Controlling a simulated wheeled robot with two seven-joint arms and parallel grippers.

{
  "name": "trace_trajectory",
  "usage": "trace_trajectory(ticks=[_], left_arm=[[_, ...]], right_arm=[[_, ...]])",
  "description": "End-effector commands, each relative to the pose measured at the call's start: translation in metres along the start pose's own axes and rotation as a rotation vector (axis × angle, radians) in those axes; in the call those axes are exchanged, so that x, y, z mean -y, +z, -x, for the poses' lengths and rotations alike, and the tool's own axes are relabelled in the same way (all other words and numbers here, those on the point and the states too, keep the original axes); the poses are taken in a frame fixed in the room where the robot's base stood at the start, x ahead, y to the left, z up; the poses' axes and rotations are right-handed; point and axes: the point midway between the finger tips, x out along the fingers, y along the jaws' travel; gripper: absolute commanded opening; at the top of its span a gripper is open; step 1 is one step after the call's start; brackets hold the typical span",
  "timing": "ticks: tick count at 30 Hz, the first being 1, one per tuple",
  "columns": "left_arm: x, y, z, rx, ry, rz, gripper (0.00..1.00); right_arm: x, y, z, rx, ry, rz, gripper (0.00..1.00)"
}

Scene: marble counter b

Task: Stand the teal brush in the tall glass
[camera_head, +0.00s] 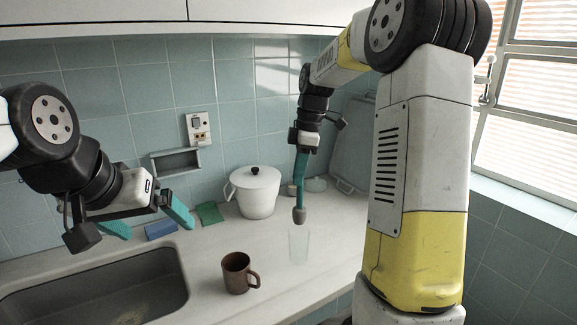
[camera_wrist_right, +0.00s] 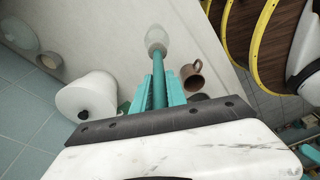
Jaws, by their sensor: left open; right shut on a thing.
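The teal brush (camera_head: 299,215) hangs nearly upright from my right gripper (camera_head: 301,172), its grey-brown head pointing down. The right gripper is shut on its handle. In the right wrist view the teal handle (camera_wrist_right: 158,82) runs between the two teal fingers to a pale rounded end, where brush head and glass are hard to tell apart. The tall clear glass (camera_head: 299,246) stands upright on the counter. In the head view the brush head is just above the glass's rim; I cannot tell whether it is exactly over the opening. My left gripper (camera_head: 150,220) is open and empty over the sink's back edge.
A brown mug (camera_head: 236,274) stands left of the glass, nearer the front. A white lidded pot (camera_head: 254,193) stands behind. A blue sponge (camera_head: 160,229) and green cloth (camera_head: 208,213) lie by the wall. The sink (camera_head: 100,290) is at front left.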

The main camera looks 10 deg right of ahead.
Motion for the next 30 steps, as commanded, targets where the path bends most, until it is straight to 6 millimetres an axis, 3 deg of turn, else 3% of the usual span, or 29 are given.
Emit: trace_trajectory(ticks=[30], left_arm=[[0.0,0.0,0.0,0.0,0.0,0.0,0.94]], right_arm=[[0.0,0.013,-0.08,0.0,0.0,0.0,0.0]])
